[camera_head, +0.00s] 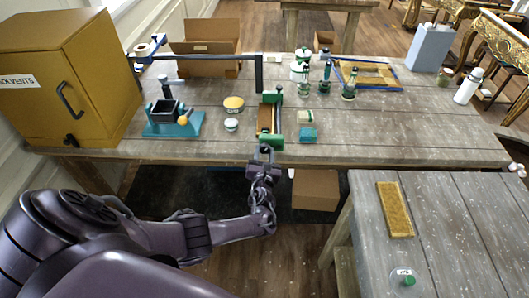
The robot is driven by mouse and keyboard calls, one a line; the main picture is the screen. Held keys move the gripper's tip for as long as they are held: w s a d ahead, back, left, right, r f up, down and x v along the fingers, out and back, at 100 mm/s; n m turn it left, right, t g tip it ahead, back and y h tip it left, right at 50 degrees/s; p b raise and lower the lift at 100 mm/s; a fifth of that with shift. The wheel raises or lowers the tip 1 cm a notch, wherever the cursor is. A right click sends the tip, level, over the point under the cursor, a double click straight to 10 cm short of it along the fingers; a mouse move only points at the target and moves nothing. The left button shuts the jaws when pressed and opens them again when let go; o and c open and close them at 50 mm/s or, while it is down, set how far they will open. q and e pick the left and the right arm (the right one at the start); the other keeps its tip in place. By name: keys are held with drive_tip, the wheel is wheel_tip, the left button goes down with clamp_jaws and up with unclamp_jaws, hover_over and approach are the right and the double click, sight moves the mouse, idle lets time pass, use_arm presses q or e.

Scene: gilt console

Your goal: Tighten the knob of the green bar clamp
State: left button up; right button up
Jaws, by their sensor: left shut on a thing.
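The green bar clamp (278,116) lies on the workbench, its length running from front to back. A brown wooden piece (264,119) lies along it, between its green ends. My left gripper (264,150) reaches in from the front at the bench's near edge. Its fingers are shut at the clamp's near end, where the knob appears to be. The fingers hide the knob, so its outline and turn cannot be seen. My right gripper is not in view.
A yellow-topped tin (233,104) and a teal vise (174,120) stand left. Green bottles (326,80) stand behind. The yellow solvents cabinet (105,85) fills the left.

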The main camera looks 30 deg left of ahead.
use_arm(q)
drive_tip(key=m, duration=0.5)
drive_tip(key=shift+s+d+f, duration=0.15)
drive_tip(key=shift+f, duration=0.15)
idle(0.4)
drive_tip(key=o, duration=0.7)
drive_tip(key=shift+o, duration=1.3)
drive_tip(key=shift+d+r, duration=0.1)
drive_tip(key=shift+r, duration=0.05)
drive_tip(key=shift+o, duration=0.2)
drive_tip(key=shift+r, duration=0.15)
drive_tip(key=shift+s+d, duration=0.15)
drive_tip(key=shift+s, duration=0.25)
drive_tip(key=v, duration=0.7)
